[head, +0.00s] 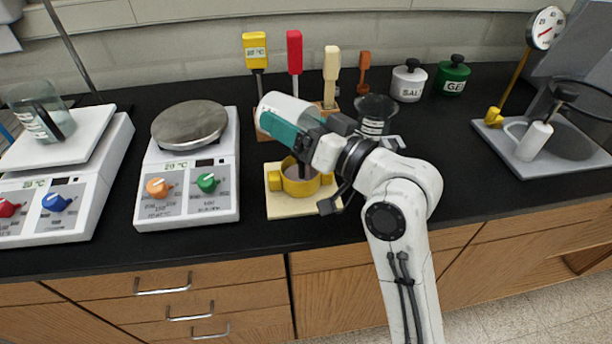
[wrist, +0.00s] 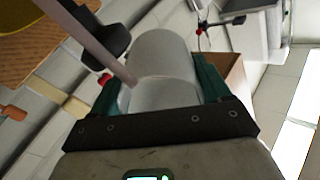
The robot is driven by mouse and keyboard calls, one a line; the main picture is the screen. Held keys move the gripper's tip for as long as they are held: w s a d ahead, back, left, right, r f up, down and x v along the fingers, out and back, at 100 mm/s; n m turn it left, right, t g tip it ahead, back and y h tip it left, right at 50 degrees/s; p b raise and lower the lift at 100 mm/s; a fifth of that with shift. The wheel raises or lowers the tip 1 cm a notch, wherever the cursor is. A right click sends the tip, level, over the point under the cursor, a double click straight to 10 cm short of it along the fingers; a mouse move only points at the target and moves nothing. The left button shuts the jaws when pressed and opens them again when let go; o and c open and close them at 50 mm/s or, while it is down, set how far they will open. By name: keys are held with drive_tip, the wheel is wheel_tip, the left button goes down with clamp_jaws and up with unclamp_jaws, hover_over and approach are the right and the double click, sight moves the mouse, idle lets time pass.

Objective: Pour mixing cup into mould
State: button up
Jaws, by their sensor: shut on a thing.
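My gripper (head: 290,131), with teal fingers, is shut on the white mixing cup (head: 289,105) above the back part of the yellow mould. The cup is steeply tilted; its mouth is hidden in the head view. In the wrist view the pale cup (wrist: 165,65) lies between the teal fingers. A mauve-grey streak (wrist: 98,45) runs from the cup's edge to the upper left and looks like a pour stream. The round yellow mould (head: 299,188) sits on a cream board (head: 283,209), with mauve-grey stuff inside. A dark upright piece shows over it, partly behind my wrist.
Thermometer and coloured-handled tools stand in a wooden rack (head: 263,137) behind. A glass beaker (head: 375,110) and lidded SAL (head: 407,84) and GEL (head: 452,77) jars are at back right. A hotplate (head: 190,165) stands left.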

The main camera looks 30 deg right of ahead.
drive_tip(key=shift+s+d+f+t+b, duration=0.15)
drive_tip(key=shift+t+b, duration=0.35)
drive_tip(key=shift+b, duration=1.45)
drive_tip(key=shift+s+f+y+b, duration=0.1)
drive_tip(key=shift+y+b, duration=0.2)
drive_tip(key=shift+b, duration=0.25)
drive_tip(key=shift+r+p, duration=0.5)
drive_tip(key=shift+p, duration=0.25)
drive_tip(key=shift+r+p, duration=0.25)
drive_tip(key=shift+p, duration=0.75)
drive_tip(key=p, duration=0.1)
drive_tip(key=g+p, duration=0.1)
drive_tip(key=p, duration=0.1)
drive_tip(key=shift+w+a+r+h+p, duration=0.1)
drive_tip(key=shift+w+a+h+p, duration=0.1)
drive_tip(key=shift+w+h+p, duration=0.15)
drive_tip(key=p, duration=0.1)
drive_tip(key=g+p, duration=0.1)
drive_tip(key=p, duration=0.1)
drive_tip(key=shift+w+a+r+h, duration=0.1)
drive_tip(key=shift+r+h, duration=0.15)
drive_tip(key=shift+r, duration=0.15)
drive_tip(key=shift+f+g+p, duration=0.15)
drive_tip(key=shift+g+p, duration=0.25)
drive_tip(key=shift+p, duration=0.6)
drive_tip(key=shift+f+g+h, duration=0.3)
drive_tip(key=shift+f, duration=0.25)
drive_tip(key=shift+w, duration=0.1)
